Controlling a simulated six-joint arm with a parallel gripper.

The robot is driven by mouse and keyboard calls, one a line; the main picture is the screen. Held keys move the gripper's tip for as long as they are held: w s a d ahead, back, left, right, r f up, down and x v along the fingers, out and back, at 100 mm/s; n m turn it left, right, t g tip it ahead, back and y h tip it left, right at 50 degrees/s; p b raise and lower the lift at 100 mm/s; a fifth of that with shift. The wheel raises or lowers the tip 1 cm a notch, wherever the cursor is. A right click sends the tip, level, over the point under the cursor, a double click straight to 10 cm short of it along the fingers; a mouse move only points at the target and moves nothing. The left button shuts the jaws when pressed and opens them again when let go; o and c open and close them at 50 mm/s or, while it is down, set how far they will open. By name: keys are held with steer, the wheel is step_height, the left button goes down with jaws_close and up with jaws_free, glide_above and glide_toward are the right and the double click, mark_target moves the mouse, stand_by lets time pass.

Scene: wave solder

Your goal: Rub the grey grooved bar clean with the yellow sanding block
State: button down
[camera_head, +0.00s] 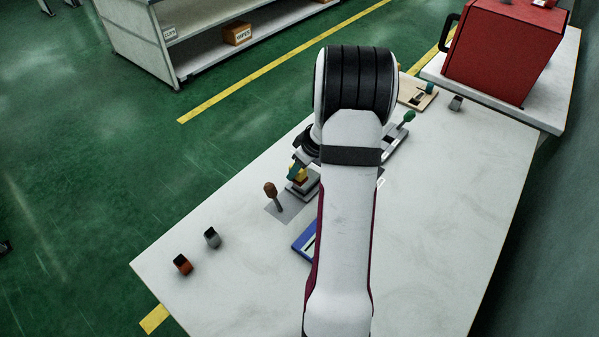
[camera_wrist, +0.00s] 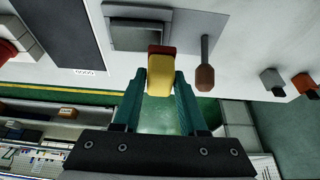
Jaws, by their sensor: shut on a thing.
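The yellow sanding block (camera_wrist: 160,80), with a red-brown strip along its far edge, sits between the teal fingers of my gripper (camera_wrist: 162,86) in the wrist view. My gripper is shut on it. In the head view, the block (camera_head: 298,174) shows as a small yellow patch beside my gripper (camera_head: 296,171), partly hidden by my arm. A grey block-like piece (camera_wrist: 140,37), which may be the grooved bar, lies just beyond the sanding block in the wrist view. I cannot make out its grooves, nor tell whether the sanding block touches it.
A blue-framed tray (camera_head: 303,243) lies near my arm. A green-knobbed tool (camera_head: 406,118) is farther back. Small grey (camera_head: 212,237) and orange-black (camera_head: 182,264) pieces stand left. A red box (camera_head: 503,48) is at the back right.

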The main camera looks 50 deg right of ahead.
steer(key=shift+r, duration=2.4)
steer(key=w+a+r, duration=0.3)
steer(key=a+r, duration=0.1)
steer(key=a, duration=0.4)
steer(key=w+a+r, duration=0.3)
steer(key=a+r, duration=0.1)
steer(key=a, duration=0.4)
steer(key=s+a+r, duration=0.1)
steer(key=a+r, duration=0.3)
steer(key=a, duration=0.4)
steer(key=s+a+r, duration=0.2)
steer(key=a+r, duration=0.2)
steer(key=a, duration=0.4)
steer(key=shift+a, duration=0.3)
